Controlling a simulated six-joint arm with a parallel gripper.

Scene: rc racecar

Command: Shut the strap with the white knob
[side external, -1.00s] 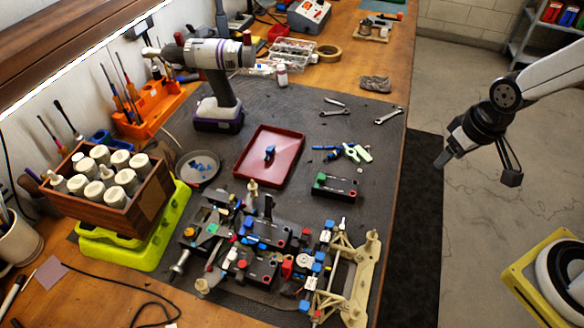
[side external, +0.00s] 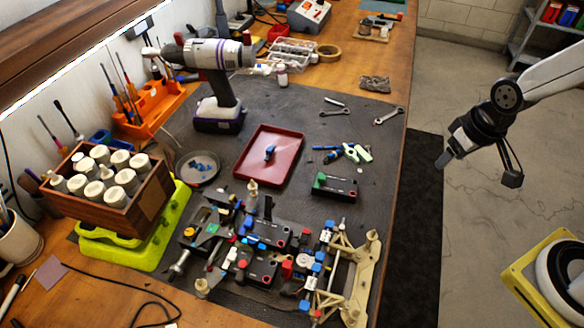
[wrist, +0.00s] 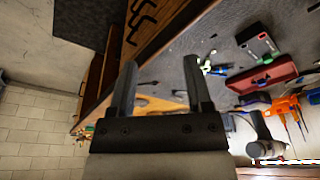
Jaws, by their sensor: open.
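The RC car chassis (side external: 262,262) lies on the dark mat, with black boxes and small coloured knobs on it. A black upright piece (side external: 268,207) stands up from it; I cannot tell whether it is the strap. Small white parts show on the chassis, among them a round white one (side external: 304,261), but which is the strap's white knob is too small to tell. My gripper (side external: 445,160) hangs to the right of the bench, over the floor and well away from the car. In the wrist view its two fingers (wrist: 161,85) are apart with nothing between them.
A red tray (side external: 269,157), a black box with a green part (side external: 334,187), and wrenches (side external: 388,116) lie on the mat. A drill (side external: 215,85) stands behind. A wooden bottle rack (side external: 110,190) is at left. The mat's right strip is mostly clear.

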